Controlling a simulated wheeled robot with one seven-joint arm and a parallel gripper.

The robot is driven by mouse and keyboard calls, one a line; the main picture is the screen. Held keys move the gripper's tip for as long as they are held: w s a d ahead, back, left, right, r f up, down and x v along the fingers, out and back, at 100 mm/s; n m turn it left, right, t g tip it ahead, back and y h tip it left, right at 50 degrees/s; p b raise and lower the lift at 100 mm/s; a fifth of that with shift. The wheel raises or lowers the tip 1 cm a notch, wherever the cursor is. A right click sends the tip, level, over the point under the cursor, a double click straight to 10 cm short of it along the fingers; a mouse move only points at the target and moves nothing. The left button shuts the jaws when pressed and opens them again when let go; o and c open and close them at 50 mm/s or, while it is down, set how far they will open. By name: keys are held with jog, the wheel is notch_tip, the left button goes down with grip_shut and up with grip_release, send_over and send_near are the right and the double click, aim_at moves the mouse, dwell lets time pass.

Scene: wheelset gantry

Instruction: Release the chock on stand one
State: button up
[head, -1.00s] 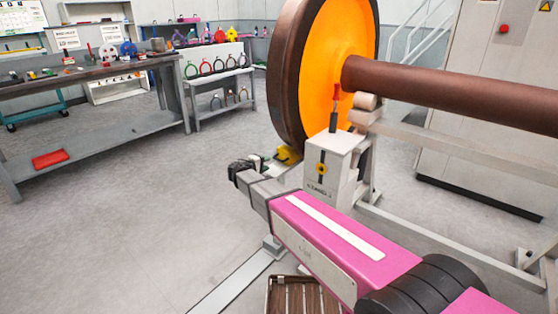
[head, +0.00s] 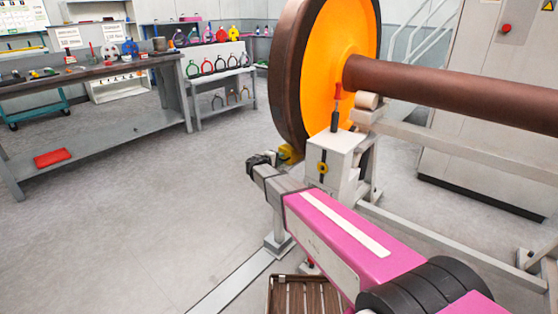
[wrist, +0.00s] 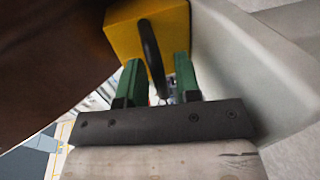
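The yellow chock (head: 285,154) sits low by the wheel rim, beside the white stand (head: 343,150). In the wrist view the chock is a yellow block (wrist: 125,32) with a curved black handle (wrist: 150,48). My gripper (wrist: 158,85) has two green fingers, one on either side of the handle's lower end, with gaps visible. It looks open and not closed on the handle. In the head view my gripper (head: 261,161) is just left of the chock; its fingers are hidden there. Lettering on the stand is hidden by my arm.
The orange-faced wheel (head: 335,65) and its brown axle (head: 450,88) are above and right. A red-topped lever (head: 336,105) stands on the stand. A slatted wooden crate (head: 300,293) is on the floor. The workbench (head: 100,70) is far left; floor between is clear.

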grip_shut()
jog(key=shift+f+v, duration=0.25)
jog(key=shift+v, duration=0.8)
jog(key=shift+f+v, duration=0.2)
jog(key=shift+v, duration=0.85)
jog(key=shift+f+v, duration=0.25)
jog(key=shift+v, duration=0.8)
jog(key=shift+s+a, duration=0.1)
jog(key=shift+s, duration=0.05)
jog(key=shift+o, duration=1.2)
grip_release()
jog(key=shift+s+a, duration=0.1)
jog(key=v, duration=1)
jog(key=shift+s+a, duration=0.2)
jog(key=shift+s, duration=0.05)
